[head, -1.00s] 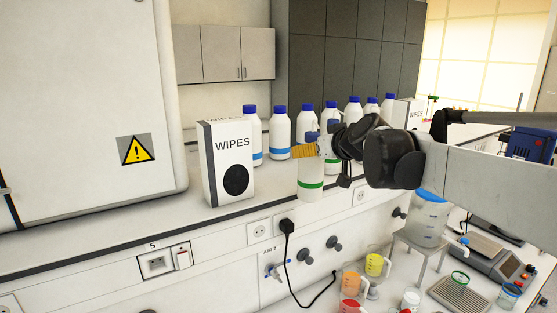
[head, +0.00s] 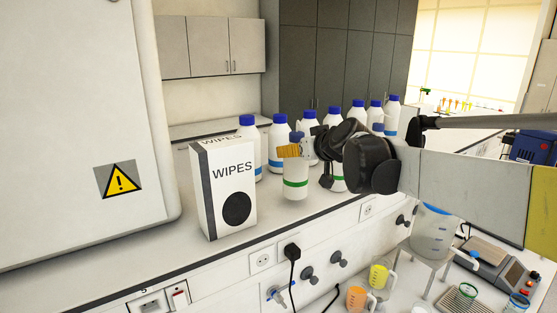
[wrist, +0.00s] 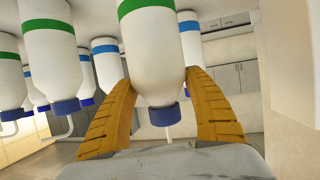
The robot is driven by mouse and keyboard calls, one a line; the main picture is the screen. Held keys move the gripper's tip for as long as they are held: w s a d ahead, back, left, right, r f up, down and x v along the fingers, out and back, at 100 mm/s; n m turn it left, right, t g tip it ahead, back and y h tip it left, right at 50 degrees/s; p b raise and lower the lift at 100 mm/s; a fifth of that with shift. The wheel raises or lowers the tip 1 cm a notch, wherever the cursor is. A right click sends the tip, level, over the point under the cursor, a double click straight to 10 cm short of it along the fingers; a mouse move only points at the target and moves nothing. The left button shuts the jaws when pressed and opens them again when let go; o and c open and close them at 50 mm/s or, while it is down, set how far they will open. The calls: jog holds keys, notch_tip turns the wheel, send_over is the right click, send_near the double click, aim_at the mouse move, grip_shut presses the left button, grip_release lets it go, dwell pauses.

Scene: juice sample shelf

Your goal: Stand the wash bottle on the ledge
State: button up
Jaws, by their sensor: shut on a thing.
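The wash bottle (head: 295,182), white with a green band and a blue cap, is upright in my gripper (head: 289,151). In the head view its base is over the grey ledge (head: 276,220), set back from the front edge; whether it touches the ledge cannot be told. The wrist view, which is upside down, shows the wash bottle (wrist: 160,50) between the two orange fingers (wrist: 166,108), which are shut around its upper part near the cap. My wrist hides part of the bottles behind it.
A WIPES box (head: 230,195) stands on the ledge to the left. Several blue-capped bottles, including one with a blue band (head: 279,145), stand behind. Another green-banded bottle (wrist: 28,14) is close beside mine. Yellow (head: 379,278) and orange (head: 357,298) jugs stand on the lower bench.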

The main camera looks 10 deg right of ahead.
jog(key=shift+f, duration=1.35)
jog(key=o, duration=1.4)
